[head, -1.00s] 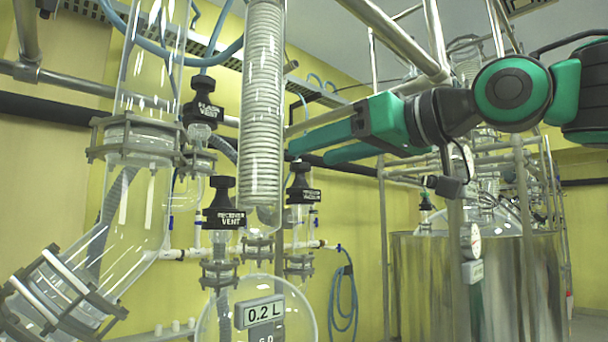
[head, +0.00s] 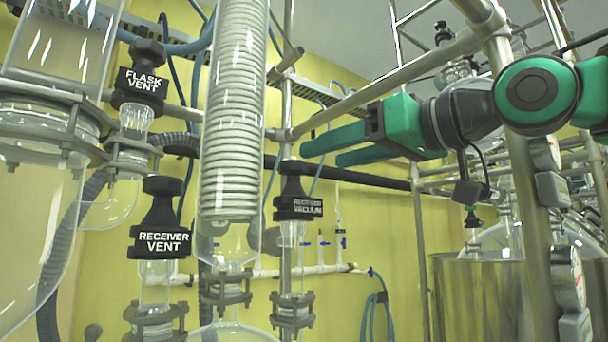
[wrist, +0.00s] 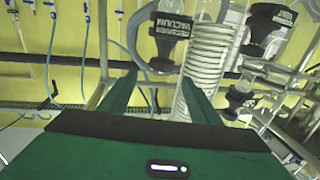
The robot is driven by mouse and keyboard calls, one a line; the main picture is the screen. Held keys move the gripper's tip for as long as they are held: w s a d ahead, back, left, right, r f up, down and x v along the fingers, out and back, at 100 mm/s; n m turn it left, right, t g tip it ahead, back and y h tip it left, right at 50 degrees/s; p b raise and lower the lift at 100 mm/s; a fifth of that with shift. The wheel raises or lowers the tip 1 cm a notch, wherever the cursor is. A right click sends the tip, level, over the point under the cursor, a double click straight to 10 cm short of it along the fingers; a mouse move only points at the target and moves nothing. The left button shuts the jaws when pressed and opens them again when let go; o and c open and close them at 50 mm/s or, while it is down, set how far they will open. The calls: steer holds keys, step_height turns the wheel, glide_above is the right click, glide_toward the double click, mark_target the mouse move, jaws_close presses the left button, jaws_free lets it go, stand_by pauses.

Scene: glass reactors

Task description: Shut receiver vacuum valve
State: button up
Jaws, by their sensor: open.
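The receiver vacuum valve (head: 298,192) is a black knob with a labelled collar on a glass neck. It stands right of the coiled condenser in the head view. In the wrist view my gripper's two green fingers (wrist: 157,80) are spread. The label's small print is blurred in the head view.
The receiver vent valve (head: 160,220) and flask vent valve (head: 141,80) stand to the left. The coiled glass condenser (head: 232,120) is close left of the vacuum valve. Metal frame bars (head: 400,80) pass behind my arm. A steel vessel (head: 480,290) stands at the right.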

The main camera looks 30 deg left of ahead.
mark_target(304, 162)
steer(key=x, duration=0.9)
steer(key=shift+a+f, duration=0.1)
steer(key=shift+a, duration=0.15)
steer(key=shift+c, duration=0.5)
steer(key=c, duration=1)
